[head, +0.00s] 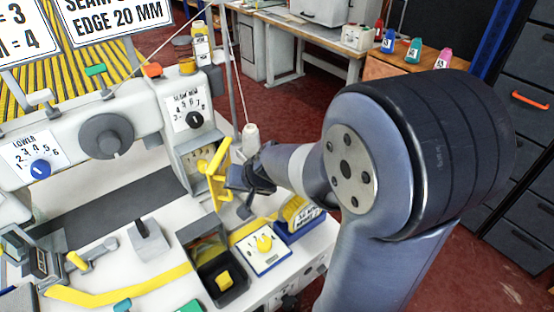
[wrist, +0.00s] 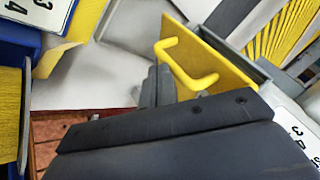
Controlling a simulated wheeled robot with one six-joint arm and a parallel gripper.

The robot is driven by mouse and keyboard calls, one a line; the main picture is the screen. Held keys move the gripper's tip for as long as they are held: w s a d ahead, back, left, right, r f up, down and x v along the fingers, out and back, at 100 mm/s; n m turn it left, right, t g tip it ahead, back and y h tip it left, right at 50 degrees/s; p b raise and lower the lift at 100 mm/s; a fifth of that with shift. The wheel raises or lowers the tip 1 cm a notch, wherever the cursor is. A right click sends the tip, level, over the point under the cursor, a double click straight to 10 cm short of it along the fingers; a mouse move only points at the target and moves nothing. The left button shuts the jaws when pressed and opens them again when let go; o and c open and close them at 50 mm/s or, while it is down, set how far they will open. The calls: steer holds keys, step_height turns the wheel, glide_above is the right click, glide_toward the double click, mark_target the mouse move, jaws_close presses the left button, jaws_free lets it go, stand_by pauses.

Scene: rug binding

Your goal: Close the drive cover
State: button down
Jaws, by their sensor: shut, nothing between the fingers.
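The drive cover (head: 218,166) is a yellow panel with a bent yellow handle. It stands swung out from the machine's right end, with the grey-white opening (head: 190,150) beside it showing. In the wrist view the yellow cover (wrist: 225,60) is at upper middle, its handle (wrist: 186,66) facing me. My gripper (head: 236,186) is just right of the cover in the head view. In the wrist view my gripper's grey fingers (wrist: 157,84) are together and empty, close to the handle's left side. I cannot tell whether they touch it. My wrist hides part of the fingers.

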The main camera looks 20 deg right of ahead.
mark_target(212, 189)
steer(key=shift+a, duration=0.85)
steer(key=a, duration=0.1)
steer(key=w+a+p, duration=0.1)
steer(key=a, duration=0.1)
steer(key=a+p, duration=0.1)
steer(key=shift+w+a, duration=0.3)
steer(key=shift+w, duration=0.05)
steer(key=shift+w+a+p, duration=0.4)
steer(key=shift+w+a, duration=0.45)
steer(key=shift+a, duration=0.3)
